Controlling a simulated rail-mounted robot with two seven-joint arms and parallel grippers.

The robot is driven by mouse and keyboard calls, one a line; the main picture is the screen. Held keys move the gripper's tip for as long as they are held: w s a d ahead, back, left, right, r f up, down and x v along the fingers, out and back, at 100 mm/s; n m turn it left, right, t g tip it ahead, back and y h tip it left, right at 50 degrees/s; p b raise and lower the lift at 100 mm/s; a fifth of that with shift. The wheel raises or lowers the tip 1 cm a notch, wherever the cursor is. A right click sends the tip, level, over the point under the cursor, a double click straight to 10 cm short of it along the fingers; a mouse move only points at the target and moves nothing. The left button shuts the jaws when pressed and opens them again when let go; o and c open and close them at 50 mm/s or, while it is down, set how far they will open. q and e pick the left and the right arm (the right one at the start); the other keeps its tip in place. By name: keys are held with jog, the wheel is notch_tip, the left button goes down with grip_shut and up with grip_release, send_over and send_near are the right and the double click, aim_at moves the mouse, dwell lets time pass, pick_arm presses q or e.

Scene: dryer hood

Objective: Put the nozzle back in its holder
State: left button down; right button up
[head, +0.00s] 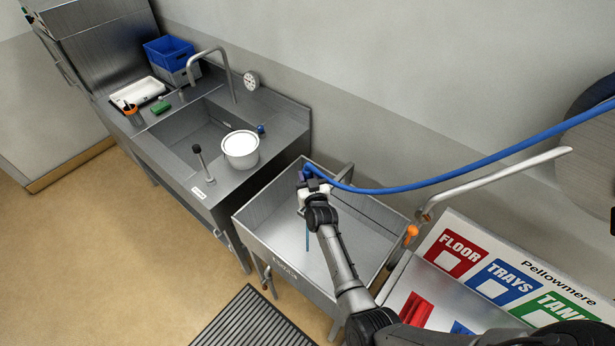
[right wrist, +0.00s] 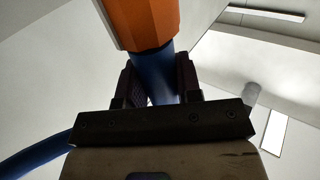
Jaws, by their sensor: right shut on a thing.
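My right gripper (head: 309,183) is over the grey sink basin (head: 262,222) on the right. In the right wrist view its fingers (right wrist: 158,78) are shut on a blue tube-like part of the nozzle (right wrist: 154,72). An orange faceted part (right wrist: 145,20) sits just beyond the fingers. A blue hose (head: 440,183) runs from the upper right to the gripper. A thin blue length (head: 307,238) shows below the gripper. The nozzle itself is mostly hidden by the gripper in the head view. I cannot make out its holder with certainty. My left gripper is not in view.
A metal pipe (head: 500,178) and an orange fitting (head: 410,234) stand right of the basin. A board (head: 500,270) labelled FLOOR, TRAYS and TANK is beside them. Left are a deep sink with a white pot (head: 241,148), a tap (head: 228,70) and a blue crate (head: 168,51).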

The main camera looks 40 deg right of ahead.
jog(key=shift+r, duration=0.1)
jog(key=shift+f+b, duration=1.75)
jog(key=shift+f, duration=0.45)
notch_tip(320, 180, down, 5)
jog(key=b, duration=0.4)
jog(key=shift+f, duration=0.2)
jog(key=shift+f+b, duration=0.2)
jog(key=shift+b, duration=0.15)
jog(key=shift+f, duration=0.3)
jog(key=o, duration=0.9)
jog(key=shift+o, duration=0.5)
